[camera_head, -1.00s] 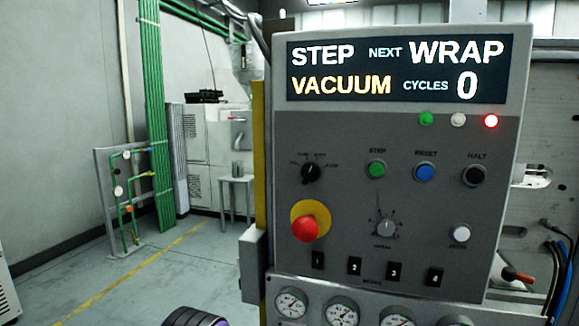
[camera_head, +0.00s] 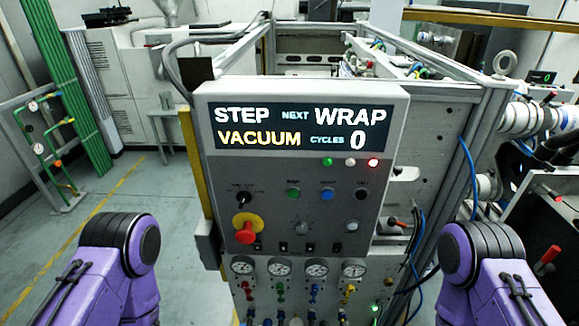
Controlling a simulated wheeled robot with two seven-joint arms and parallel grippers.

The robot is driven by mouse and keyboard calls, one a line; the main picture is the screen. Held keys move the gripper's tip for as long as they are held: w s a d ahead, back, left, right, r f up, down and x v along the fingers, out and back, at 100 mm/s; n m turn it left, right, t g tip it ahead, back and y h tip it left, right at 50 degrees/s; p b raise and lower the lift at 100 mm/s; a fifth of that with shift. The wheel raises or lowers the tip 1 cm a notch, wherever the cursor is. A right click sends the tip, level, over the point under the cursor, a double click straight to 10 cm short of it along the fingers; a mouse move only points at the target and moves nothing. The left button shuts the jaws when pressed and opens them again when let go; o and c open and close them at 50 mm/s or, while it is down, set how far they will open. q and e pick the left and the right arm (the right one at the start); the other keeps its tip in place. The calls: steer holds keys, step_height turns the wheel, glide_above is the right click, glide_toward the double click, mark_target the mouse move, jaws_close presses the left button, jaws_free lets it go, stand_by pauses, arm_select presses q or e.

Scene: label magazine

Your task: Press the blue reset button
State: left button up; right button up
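The blue reset button (camera_head: 327,194) sits in the middle of the button row on the grey control panel (camera_head: 270,215). The green step button (camera_head: 293,194) is to its left and the black halt button (camera_head: 362,193) to its right. The panel display (camera_head: 300,128) reads STEP, NEXT WRAP, VACUUM, CYCLES 0. The red lamp (camera_head: 373,162) at the right of the lamp row looks lit. My purple arms show at the lower left and lower right, apart from the panel. Both grippers are out of view.
A red emergency knob (camera_head: 246,234) with a yellow collar sticks out at the panel's lower left. A white button (camera_head: 351,226) is at the lower right. Gauges (camera_head: 316,268) and fittings line the front below. Hoses and a metal frame stand to the right. Open floor lies left.

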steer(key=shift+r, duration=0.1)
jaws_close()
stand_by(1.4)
